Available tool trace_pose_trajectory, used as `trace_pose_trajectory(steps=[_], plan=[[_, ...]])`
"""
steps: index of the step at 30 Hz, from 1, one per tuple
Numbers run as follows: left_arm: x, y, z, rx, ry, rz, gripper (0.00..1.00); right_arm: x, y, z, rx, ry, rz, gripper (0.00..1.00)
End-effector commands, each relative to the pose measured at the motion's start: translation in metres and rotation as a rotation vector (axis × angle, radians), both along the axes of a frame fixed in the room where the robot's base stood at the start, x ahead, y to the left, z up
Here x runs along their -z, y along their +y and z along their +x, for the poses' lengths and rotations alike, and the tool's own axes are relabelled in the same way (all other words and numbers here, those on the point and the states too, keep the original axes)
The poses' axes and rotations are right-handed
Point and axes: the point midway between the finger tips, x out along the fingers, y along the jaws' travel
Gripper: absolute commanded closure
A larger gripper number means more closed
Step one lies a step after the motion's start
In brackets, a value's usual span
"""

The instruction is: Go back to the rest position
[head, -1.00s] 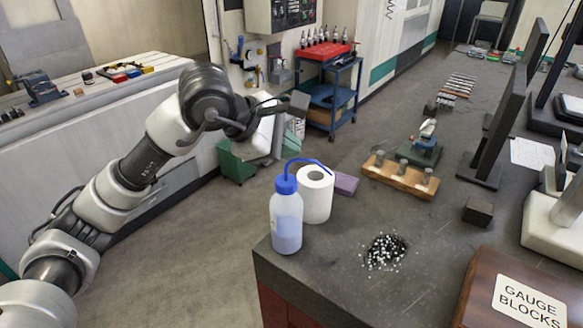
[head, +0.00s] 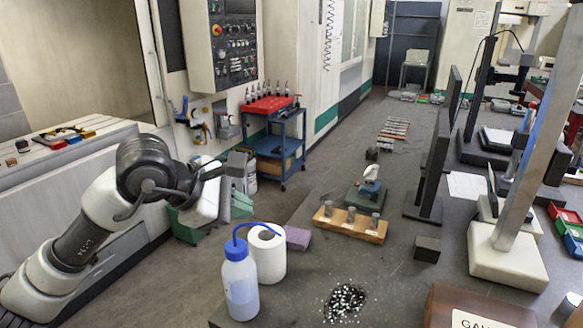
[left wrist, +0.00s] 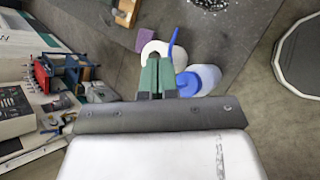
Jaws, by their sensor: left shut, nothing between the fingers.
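My left arm comes in from the left in the head view. Its gripper (head: 213,171) is raised over the floor, left of the dark bench (head: 400,280) and clear of everything on it. In the left wrist view the green fingers of my left gripper (left wrist: 159,62) are together with nothing between them. The white paper roll (left wrist: 155,48) and the blue-capped wash bottle (left wrist: 205,76) show beyond the fingertips. My right gripper is in neither view.
On the bench stand the wash bottle (head: 240,285), the paper roll (head: 267,258), a purple block (head: 297,238), a wooden pin rack (head: 350,224) and a pile of black-and-white bits (head: 345,302). A blue cart (head: 277,145) stands behind my arm. Open floor lies between.

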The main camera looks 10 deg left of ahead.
Motion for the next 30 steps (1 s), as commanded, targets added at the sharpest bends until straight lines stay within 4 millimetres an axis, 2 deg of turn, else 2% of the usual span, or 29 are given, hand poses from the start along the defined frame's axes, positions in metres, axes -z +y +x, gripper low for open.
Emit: trace_pose_trajectory(steps=[3, 6, 9, 11, 15, 18, 20, 22, 25, 26, 27, 29, 30], plan=[[0.009, -0.036, -0.019, 0.095, 0.068, -0.228, 1.0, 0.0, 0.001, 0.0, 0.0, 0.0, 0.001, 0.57], [0.005, -0.07, -0.044, 0.177, 0.174, -0.544, 1.0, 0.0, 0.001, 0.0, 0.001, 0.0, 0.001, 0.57], [-0.01, -0.088, -0.065, 0.21, 0.314, -0.912, 1.0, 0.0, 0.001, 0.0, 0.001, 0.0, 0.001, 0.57], [-0.022, -0.088, -0.072, 0.199, 0.405, -1.136, 1.0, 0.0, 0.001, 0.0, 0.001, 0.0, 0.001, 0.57], [-0.036, -0.063, -0.071, 0.088, 0.632, -1.655, 1.0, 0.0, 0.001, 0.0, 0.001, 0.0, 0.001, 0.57], [-0.027, -0.03, -0.058, -0.073, 0.795, -2.013, 1.0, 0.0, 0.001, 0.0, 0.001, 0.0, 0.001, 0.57], [-0.01, -0.008, -0.05, -0.206, 0.891, -2.218, 1.0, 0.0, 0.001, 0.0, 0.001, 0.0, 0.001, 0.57], [0.019, 0.018, -0.042, -0.395, 0.993, -2.444, 1.0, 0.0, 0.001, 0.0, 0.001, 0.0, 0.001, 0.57], [0.075, 0.05, -0.041, -0.733, 1.113, -2.728, 1.0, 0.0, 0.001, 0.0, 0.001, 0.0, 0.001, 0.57], [0.095, 0.059, -0.043, 0.849, -1.142, 2.8, 1.0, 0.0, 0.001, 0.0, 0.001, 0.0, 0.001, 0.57], [0.123, 0.068, -0.05, 0.934, -1.075, 2.641, 1.0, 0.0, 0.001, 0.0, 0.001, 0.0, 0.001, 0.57], [0.164, 0.079, -0.065, 1.043, -0.972, 2.41, 1.0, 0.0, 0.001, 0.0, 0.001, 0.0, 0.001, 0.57], [0.19, 0.083, -0.078, 1.108, -0.906, 2.266, 1.0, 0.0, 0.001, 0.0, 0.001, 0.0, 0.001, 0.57]])
